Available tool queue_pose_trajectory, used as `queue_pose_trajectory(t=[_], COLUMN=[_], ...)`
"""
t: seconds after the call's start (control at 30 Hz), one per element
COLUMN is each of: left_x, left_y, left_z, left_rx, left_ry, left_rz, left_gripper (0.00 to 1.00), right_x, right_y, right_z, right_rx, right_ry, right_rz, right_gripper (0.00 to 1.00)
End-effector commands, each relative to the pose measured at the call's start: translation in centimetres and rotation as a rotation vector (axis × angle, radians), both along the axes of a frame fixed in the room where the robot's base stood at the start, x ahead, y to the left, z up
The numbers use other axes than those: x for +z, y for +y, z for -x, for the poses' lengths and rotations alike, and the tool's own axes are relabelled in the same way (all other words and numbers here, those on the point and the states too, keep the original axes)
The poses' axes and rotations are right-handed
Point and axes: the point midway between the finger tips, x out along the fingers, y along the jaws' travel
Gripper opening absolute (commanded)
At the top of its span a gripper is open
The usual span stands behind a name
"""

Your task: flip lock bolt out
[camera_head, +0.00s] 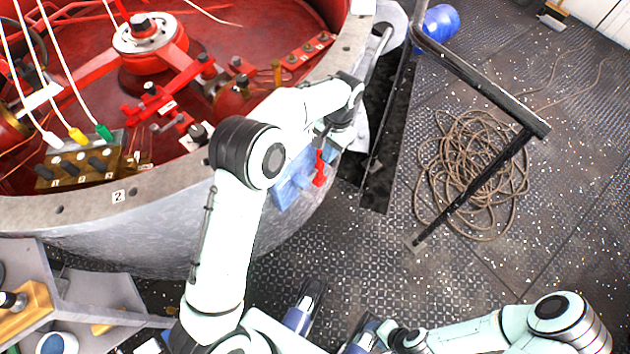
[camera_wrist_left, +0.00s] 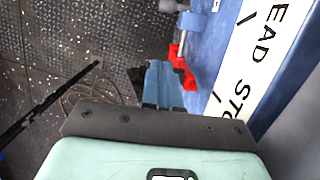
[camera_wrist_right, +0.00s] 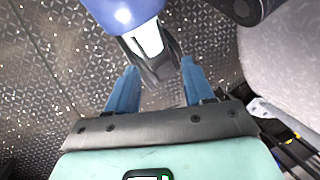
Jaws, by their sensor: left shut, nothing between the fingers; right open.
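The lock bolt shows as a small red lever (camera_head: 320,170) on a blue block (camera_head: 293,180) at the outer side of the large round vessel. In the left wrist view the red lever (camera_wrist_left: 184,70) sits beside the blue panel (camera_wrist_left: 198,52), with a grey-blue cylindrical part (camera_wrist_left: 193,22) above it. My left gripper (camera_wrist_left: 160,66) is shut and empty, its fingertips right beside the red lever. I cannot tell whether they touch it. In the head view my left wrist hides part of the block. My right gripper (camera_wrist_right: 158,75) is open, low over the deck, away from the lever.
The grey vessel rim (camera_head: 190,190) surrounds red machinery (camera_head: 190,75). A dark railing (camera_head: 480,80) and a coiled rope (camera_head: 470,165) are at the right. A blue drum (camera_head: 440,22) stands at the back. A grey stand (camera_head: 95,290) is at lower left. The studded deck at right is partly clear.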

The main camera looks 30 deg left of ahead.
Motion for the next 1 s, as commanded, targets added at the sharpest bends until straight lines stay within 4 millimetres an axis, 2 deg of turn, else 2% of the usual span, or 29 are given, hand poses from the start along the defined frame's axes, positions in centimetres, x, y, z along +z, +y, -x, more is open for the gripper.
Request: queue_pose_trajectory(t=[0.23,0.37,0.47,0.87,1.0], left_x=[0.0,-0.7,-2.1,-10.4,-11.0], left_y=[0.0,0.0,0.1,0.4,0.8], left_z=[0.0,0.2,0.4,1.9,3.7], left_rx=[0.000,0.000,0.000,0.001,0.001], left_ry=[0.000,0.003,0.003,0.004,0.004], left_rz=[0.000,-0.001,-0.001,-0.001,0.000], left_gripper=[0.00,0.00,0.00,0.00,0.00], right_x=[0.0,-0.2,-0.5,-2.6,-2.7], right_y=[0.0,-0.1,-0.2,-1.3,-1.4], right_z=[0.0,-0.1,-0.5,-2.9,-3.2], right_rx=[0.000,-0.002,-0.005,-0.033,-0.036], right_ry=[0.000,-0.003,-0.013,-0.079,-0.086], right_rz=[0.000,0.001,0.005,0.037,0.040], right_gripper=[0.52,0.52,0.52,0.52,0.52])
